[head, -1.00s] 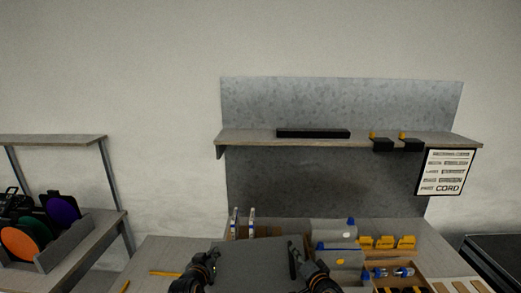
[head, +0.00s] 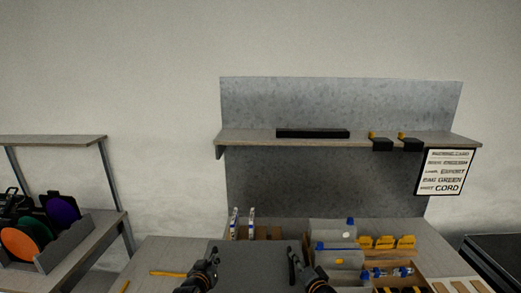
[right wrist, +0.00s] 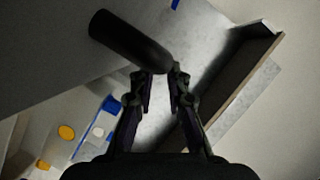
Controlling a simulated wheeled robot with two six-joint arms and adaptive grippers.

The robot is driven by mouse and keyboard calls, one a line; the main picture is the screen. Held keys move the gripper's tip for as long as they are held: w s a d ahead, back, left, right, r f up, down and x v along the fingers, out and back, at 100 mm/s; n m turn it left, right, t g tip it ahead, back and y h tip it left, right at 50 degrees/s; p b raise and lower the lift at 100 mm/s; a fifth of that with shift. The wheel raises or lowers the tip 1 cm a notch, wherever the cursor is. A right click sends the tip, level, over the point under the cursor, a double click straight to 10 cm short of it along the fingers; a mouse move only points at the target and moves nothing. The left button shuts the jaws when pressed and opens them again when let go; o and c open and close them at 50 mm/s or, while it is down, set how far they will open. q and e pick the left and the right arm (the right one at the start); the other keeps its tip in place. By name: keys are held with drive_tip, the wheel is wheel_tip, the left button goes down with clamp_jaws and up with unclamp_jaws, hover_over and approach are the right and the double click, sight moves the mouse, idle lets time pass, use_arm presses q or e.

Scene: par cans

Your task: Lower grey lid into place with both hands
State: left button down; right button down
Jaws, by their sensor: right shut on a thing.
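The grey lid (head: 252,262) is a flat dark panel at the bottom centre of the head view, between my two grippers. In the right wrist view, its broad grey face (right wrist: 50,50) fills the upper left, with a black round bar handle (right wrist: 130,42) at its edge. My right gripper (head: 293,255) is at the lid's right edge; in the right wrist view its fingers (right wrist: 160,78) are shut on the end of the handle. My left gripper (head: 213,256) is at the lid's left edge; its jaws are too small to read. What lies under the lid is hidden.
Yellow clips (head: 387,242) and a wooden tray (head: 397,283) lie further right. Two white upright pieces (head: 243,223) stand behind the lid. A shelf (head: 240,138) overhangs the bench back.

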sight(295, 267)
use_arm(q)
drive_tip(key=shift+f, duration=0.35)
use_arm(e)
drive_tip(key=shift+a+f, duration=0.15)
drive_tip(key=shift+f, duration=0.2)
use_arm(q)
drive_tip(key=shift+a+f, duration=0.25)
drive_tip(key=shift+f, duration=0.1)
use_arm(e)
drive_tip(key=shift+a+f, duration=0.2)
drive_tip(key=shift+f, duration=0.1)
use_arm(q)
drive_tip(key=shift+s+d+f, duration=0.1)
drive_tip(key=shift+d+f, duration=0.1)
drive_tip(key=shift+f, duration=0.4)
use_arm(e)
drive_tip(key=shift+s+d+f, duration=0.1)
drive_tip(key=shift+d+f, duration=0.15)
drive_tip(key=shift+f, duration=0.3)
use_arm(q)
drive_tip(key=shift+a+f, duration=0.15)
drive_tip(key=shift+f, duration=0.4)
use_arm(e)
drive_tip(key=shift+a+f, duration=0.15)
drive_tip(key=shift+f, duration=0.4)
use_arm(q)
drive_tip(key=shift+r, duration=0.1)
